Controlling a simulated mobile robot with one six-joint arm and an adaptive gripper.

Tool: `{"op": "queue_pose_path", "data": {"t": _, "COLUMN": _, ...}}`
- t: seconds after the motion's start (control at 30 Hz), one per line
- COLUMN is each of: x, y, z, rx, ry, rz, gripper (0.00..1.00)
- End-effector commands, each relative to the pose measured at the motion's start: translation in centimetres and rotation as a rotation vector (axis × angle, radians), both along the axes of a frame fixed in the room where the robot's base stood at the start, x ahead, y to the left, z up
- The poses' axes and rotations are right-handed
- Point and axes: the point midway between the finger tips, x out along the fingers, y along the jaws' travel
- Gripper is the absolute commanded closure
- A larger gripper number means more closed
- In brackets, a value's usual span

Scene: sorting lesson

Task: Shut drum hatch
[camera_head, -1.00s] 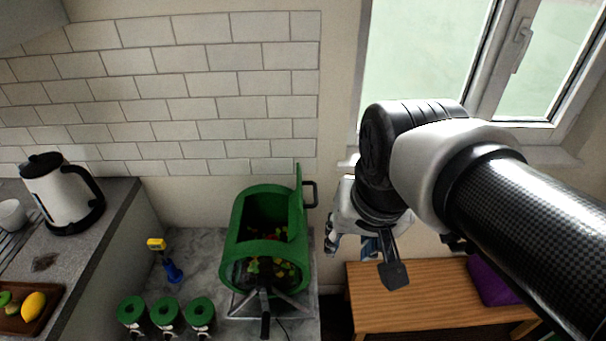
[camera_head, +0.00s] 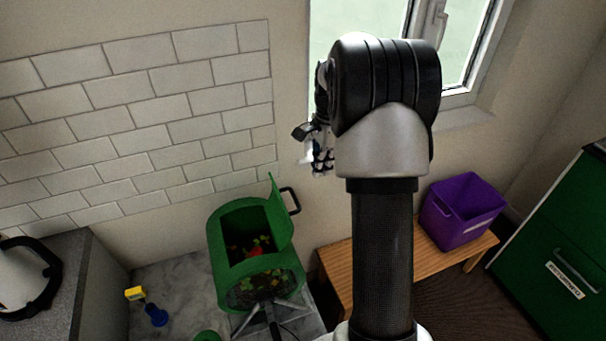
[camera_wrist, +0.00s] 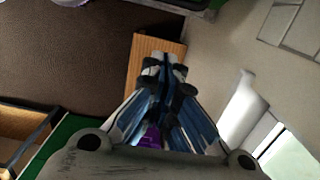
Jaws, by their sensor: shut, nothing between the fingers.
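A green drum (camera_head: 228,275) stands on a metal stand on the marble counter in the head view. Its hatch (camera_head: 279,215) is swung open and stands upright at the opening's right side, with a black handle (camera_head: 293,200) on its outer face. Leafy scraps and something red show inside the drum. My gripper (camera_head: 312,165) is right of and above the hatch, apart from it, partly hidden behind my wrist. In the wrist view my gripper's fingers (camera_wrist: 165,75) are together and hold nothing. The drum is not clearly visible in the wrist view.
A wooden bench (camera_head: 338,268) with a purple bin (camera_head: 462,213) stands right of the drum. A yellow and blue tool (camera_head: 155,315) lies left of it. A kettle (camera_head: 22,275) stands far left. A tiled wall (camera_head: 150,130) is behind, and a green cabinet (camera_head: 560,250) at right.

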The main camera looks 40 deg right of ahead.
Motion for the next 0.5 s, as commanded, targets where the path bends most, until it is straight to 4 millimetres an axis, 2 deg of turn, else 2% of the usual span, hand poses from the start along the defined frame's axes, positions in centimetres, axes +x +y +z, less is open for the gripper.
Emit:
{"op": "queue_pose_path", "data": {"t": 0.4, "x": 0.1, "y": 0.7, "z": -8.7, "rx": 0.002, "ry": 0.002, "rz": 0.004, "gripper": 1.00}}
{"op": "queue_pose_path", "data": {"t": 0.47, "x": 0.1, "y": 0.7, "z": -9.8, "rx": 0.002, "ry": 0.002, "rz": 0.004, "gripper": 1.00}}
{"op": "queue_pose_path", "data": {"t": 0.5, "x": 0.5, "y": 1.6, "z": -8.9, "rx": -0.002, "ry": -0.003, "rz": 0.009, "gripper": 1.00}}
